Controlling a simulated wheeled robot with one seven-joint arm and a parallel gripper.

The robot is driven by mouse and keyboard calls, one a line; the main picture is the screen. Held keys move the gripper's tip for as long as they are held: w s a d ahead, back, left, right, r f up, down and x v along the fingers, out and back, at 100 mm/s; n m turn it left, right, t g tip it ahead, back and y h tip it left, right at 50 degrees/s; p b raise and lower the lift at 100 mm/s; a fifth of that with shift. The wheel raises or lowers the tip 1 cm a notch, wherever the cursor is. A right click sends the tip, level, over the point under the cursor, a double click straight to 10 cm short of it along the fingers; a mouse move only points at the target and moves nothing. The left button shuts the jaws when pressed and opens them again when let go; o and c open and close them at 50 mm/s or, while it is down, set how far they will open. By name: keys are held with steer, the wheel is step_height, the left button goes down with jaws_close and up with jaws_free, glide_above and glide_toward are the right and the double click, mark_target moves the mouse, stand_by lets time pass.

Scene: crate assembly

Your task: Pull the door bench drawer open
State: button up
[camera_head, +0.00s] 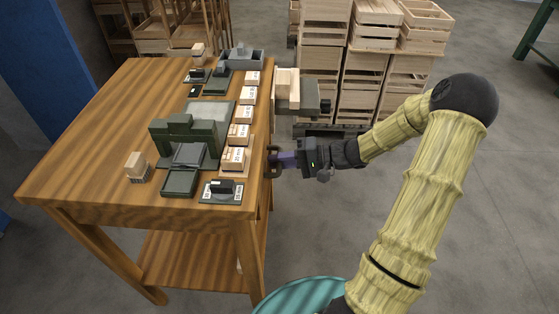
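The wooden bench (90,115) stands at the left, seen from above. At its right side, just below the top's edge, a dark bracket-like handle (271,155) sticks out. The drawer front itself faces away from me and is hidden, and I see no gap of an open drawer. My gripper (279,160) comes in level from the right, its tip at the handle. The fingers are small and overlap the handle, so I cannot tell whether they are closed on it or only touching.
A grey clamp-like fixture with pale wooden blocks (288,88) juts from the bench's right edge, behind my gripper. Labelled boxes (239,134) and a green fixture (190,135) stand on top. Stacked wooden crates (365,70) stand behind.

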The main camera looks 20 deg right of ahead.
jaws_close()
